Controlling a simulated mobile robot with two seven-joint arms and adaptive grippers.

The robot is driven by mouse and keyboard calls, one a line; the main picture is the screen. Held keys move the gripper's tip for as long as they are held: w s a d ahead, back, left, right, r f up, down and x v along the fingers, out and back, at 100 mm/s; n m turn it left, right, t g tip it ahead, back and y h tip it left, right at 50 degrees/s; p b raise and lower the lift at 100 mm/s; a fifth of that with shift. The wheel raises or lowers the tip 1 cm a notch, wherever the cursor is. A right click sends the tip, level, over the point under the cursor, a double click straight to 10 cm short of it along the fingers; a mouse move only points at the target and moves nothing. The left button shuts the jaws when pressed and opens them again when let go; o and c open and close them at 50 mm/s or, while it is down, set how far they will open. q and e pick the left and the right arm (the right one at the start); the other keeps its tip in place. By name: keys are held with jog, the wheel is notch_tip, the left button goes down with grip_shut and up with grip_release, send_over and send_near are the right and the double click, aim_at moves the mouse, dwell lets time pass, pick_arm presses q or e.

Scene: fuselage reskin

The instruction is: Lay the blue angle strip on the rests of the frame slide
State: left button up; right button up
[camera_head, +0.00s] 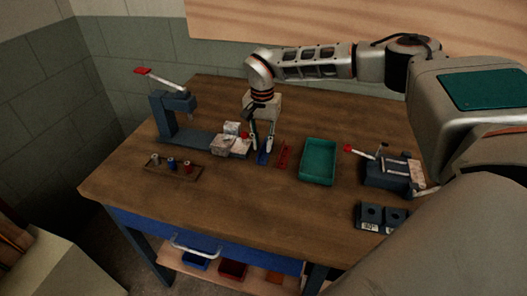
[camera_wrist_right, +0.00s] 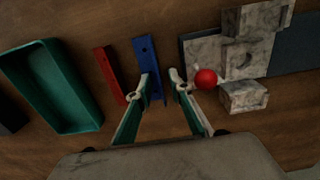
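The blue angle strip (camera_head: 263,157) lies on the table beside a red strip. In the right wrist view the blue strip (camera_wrist_right: 146,54) runs from beyond the fingertips to between the fingers. Pale grey blocks (camera_head: 236,146), which look like the rests of the frame slide, stand just left of the gripper on a dark base (camera_head: 190,139). My left gripper is not in view.
The red strip (camera_head: 283,154) and a green tray (camera_head: 318,161) are to the right. A red ball knob (camera_wrist_right: 205,79) is close to the right finger. A clamp fixture (camera_head: 388,172) and dark blocks (camera_head: 382,217) stand farther right. A small rack (camera_head: 173,168) is at front left. The front middle table is clear.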

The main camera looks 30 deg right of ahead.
grip_shut()
pick_arm(q)
jog(key=shift+f, duration=0.1)
pick_arm(e)
jog(key=shift+r, duration=0.1)
